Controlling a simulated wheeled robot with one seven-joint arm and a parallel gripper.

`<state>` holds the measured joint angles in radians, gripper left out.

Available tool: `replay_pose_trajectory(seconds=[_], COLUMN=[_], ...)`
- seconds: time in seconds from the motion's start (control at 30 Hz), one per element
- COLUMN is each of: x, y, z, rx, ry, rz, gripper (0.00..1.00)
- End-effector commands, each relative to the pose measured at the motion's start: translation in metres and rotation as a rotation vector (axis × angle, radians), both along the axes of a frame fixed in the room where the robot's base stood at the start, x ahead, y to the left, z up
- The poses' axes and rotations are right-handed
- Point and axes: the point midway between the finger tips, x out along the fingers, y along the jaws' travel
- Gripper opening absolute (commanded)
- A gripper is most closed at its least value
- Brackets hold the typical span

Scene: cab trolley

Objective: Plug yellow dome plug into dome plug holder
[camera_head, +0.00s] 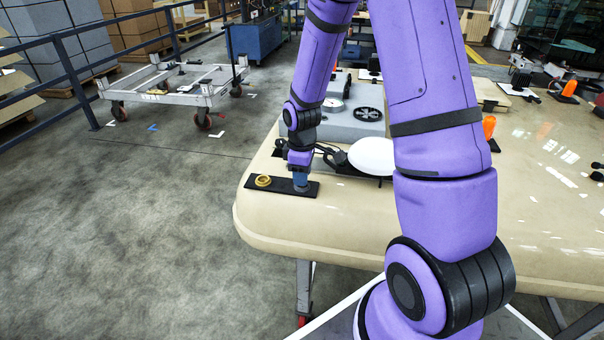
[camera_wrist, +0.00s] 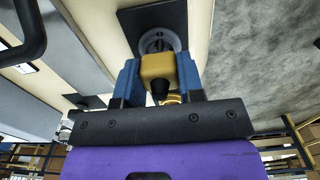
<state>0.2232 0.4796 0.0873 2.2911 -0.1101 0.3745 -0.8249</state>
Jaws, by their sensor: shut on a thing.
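My gripper (camera_wrist: 160,66) has blue fingers, shut on the yellow dome plug (camera_wrist: 158,72) in the wrist view. A grey round holder (camera_wrist: 153,41) on a black plate (camera_wrist: 182,20) shows just past the plug's far end. I cannot tell whether the plug is seated in it. In the head view my gripper (camera_head: 300,178) points down over the right end of the black plate (camera_head: 281,187), at the tabletop's front left corner. A yellow ring-like piece (camera_head: 263,181) sits on the plate's left end. The plug is hidden there.
A white dome (camera_head: 372,156) with black cables lies right of my gripper on the beige tabletop (camera_head: 345,220). A grey block with a black wheel (camera_head: 368,114) stands behind. Orange pieces (camera_head: 489,127) stand further right. A wheeled trolley (camera_head: 180,95) stands on open floor at left.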

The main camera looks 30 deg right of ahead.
Motion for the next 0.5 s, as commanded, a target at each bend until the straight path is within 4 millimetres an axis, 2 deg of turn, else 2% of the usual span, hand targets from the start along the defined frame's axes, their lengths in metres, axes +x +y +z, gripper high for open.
replay_pose_trajectory(seconds=[0.5], x=[0.0000], y=[0.0000], z=[-0.0031], rx=[0.000], ry=[0.000], rz=[0.000], gripper=[0.00])
